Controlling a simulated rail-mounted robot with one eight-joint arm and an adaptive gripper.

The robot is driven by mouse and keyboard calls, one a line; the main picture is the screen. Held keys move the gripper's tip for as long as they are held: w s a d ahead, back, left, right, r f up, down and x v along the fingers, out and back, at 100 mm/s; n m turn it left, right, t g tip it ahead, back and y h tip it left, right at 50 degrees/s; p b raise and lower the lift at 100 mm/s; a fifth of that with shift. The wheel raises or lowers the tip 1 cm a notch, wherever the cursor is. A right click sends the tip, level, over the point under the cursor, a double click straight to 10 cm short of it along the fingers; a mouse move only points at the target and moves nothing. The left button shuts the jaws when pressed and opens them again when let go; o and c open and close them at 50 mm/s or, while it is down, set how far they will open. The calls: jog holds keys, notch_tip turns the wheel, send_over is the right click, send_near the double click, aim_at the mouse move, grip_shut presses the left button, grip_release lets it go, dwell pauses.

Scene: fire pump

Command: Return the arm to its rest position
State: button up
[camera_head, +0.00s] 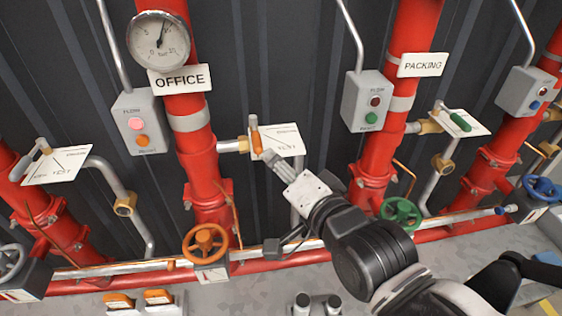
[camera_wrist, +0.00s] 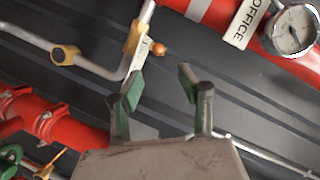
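My arm reaches up from the lower right in the head view. My gripper (camera_head: 270,157) is in front of the OFFICE pipe's test valve, close below its orange lever (camera_head: 256,139). In the wrist view, my gripper (camera_wrist: 158,78) has its two green-padded fingers apart, with nothing held between them. The orange end of the lever (camera_wrist: 159,49) shows beyond the fingertips, nearer the left finger. I cannot tell whether a finger touches the lever. The white test plate (camera_head: 285,138) is just beside the gripper and partly hidden by it.
The OFFICE red pipe (camera_head: 190,145) carries a gauge (camera_head: 158,39) and a grey flow box (camera_head: 140,122). An orange handwheel (camera_head: 205,244) is below. The PACKING flow box (camera_head: 367,100) and green handwheel (camera_head: 402,213) stand close to my arm. A dark corrugated wall (camera_head: 265,60) is behind.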

jog(key=s+d+f+n+g+h+b, duration=0.2)
jog(key=d+f+n+g+h, duration=0.1)
jog(key=d, duration=0.7)
jog(key=s+d+f+n+g+h+b, duration=0.2)
jog(key=d+f, duration=0.4)
jog(key=d, duration=0.3)
jog(key=shift+s+d+n+g+h+b, duration=0.4)
jog(key=shift+n+g+h, duration=0.2)
jog(key=shift+g+h, duration=0.35)
jog(key=shift+w, duration=0.1)
jog(key=shift+c, duration=0.5)
